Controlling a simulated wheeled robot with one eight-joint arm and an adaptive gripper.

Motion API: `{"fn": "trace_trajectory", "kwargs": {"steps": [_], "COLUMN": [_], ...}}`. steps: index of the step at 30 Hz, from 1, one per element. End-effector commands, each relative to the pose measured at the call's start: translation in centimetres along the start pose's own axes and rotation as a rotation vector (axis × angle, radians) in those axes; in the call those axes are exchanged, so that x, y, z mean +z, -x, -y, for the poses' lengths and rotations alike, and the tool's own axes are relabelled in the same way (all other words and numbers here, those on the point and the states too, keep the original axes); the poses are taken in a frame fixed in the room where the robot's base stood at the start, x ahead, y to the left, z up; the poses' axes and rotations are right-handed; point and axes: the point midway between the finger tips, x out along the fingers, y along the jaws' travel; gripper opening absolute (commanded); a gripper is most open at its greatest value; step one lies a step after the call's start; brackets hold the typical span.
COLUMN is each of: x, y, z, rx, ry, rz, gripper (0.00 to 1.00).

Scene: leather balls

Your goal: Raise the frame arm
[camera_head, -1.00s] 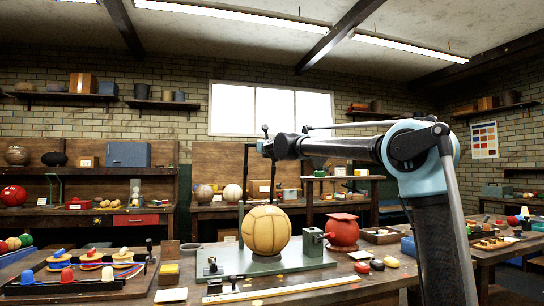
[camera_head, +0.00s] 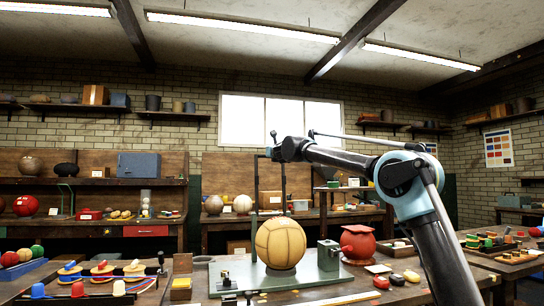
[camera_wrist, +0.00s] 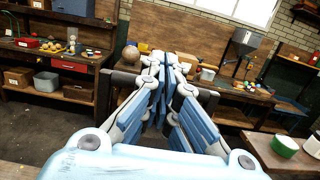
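The dark frame arm (camera_head: 256,184) stands upright behind and around the tan panelled ball (camera_head: 280,243) on a green base plate (camera_head: 318,282). My gripper (camera_head: 273,153) is at its top end. In the wrist view, the blue fingers of my gripper (camera_wrist: 164,60) converge with their tips close together. A dark bar, seemingly part of the frame arm (camera_wrist: 124,78), shows on both sides of the fingers, which look shut on it. The exact contact is hidden behind the fingers.
A red ball with a flat top (camera_head: 358,243) and a small green block (camera_head: 328,256) stand right of the tan ball. Trays with coloured pieces (camera_head: 100,280) lie at the left. Back benches and shelves line the brick wall. The air above the ball is clear.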

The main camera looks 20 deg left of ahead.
Motion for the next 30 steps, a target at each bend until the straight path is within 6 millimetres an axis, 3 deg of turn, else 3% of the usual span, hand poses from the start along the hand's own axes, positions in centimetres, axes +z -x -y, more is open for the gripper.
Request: {"fn": "trace_trajectory", "kwargs": {"steps": [12,30], "x": [-0.2,-0.5], "y": [-2.3,-3.0], "z": [0.2,0.5], "rx": [-0.002,-0.003], "ry": [-0.001,-0.001], "rz": [-0.073,-0.095], "gripper": [0.0,0.0]}}
